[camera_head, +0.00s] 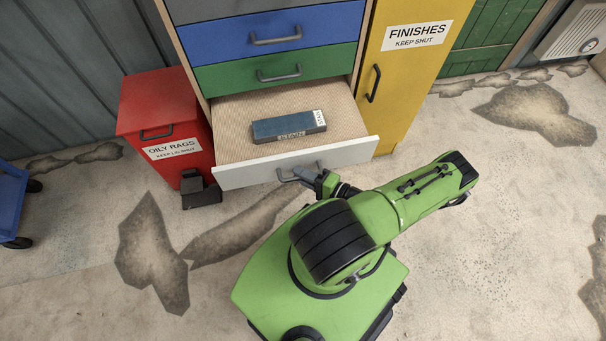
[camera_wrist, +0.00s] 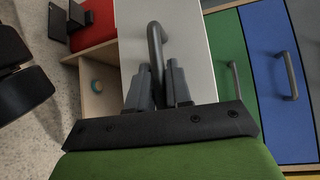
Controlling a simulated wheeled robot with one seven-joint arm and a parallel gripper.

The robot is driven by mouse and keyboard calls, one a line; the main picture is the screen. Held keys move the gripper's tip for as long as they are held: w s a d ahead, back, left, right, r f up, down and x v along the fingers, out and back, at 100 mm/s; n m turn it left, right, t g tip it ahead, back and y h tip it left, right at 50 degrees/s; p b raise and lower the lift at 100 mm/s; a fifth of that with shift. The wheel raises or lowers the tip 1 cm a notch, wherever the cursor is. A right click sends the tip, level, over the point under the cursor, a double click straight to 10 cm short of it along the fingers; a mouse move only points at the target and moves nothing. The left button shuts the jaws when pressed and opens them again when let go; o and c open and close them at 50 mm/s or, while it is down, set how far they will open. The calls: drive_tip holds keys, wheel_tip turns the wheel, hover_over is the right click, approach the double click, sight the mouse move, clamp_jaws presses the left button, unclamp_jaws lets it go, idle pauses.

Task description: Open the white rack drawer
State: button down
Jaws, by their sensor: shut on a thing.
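The white rack drawer (camera_head: 235,176) is pulled well out of the rack, below the green drawer, in the head view. A blue-grey block with labels (camera_head: 289,127) lies inside it. My gripper (camera_head: 312,178) is at the drawer's front, at its dark bar handle (camera_head: 286,176). In the wrist view the two fingers (camera_wrist: 158,88) are shut on the handle (camera_wrist: 155,40), which stands out from the white front (camera_wrist: 188,35). Part of the handle is hidden by my fingers in both views.
A green drawer (camera_head: 250,76) and a blue drawer (camera_head: 230,43) above are closed. A red oily rags bin (camera_head: 152,105) stands to the left, with its dark pedal (camera_head: 201,193) near the drawer. A yellow finishes cabinet (camera_head: 398,75) stands to the right.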

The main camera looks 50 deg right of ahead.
drive_tip(key=shift+f, duration=0.1)
drive_tip(key=c, duration=1.1)
unclamp_jaws()
drive_tip(key=shift+c, duration=0.2)
drive_tip(key=b+v, duration=0.2)
drive_tip(key=v, duration=1.3)
drive_tip(key=shift+s, duration=0.35)
drive_tip(key=shift+d, duration=0.1)
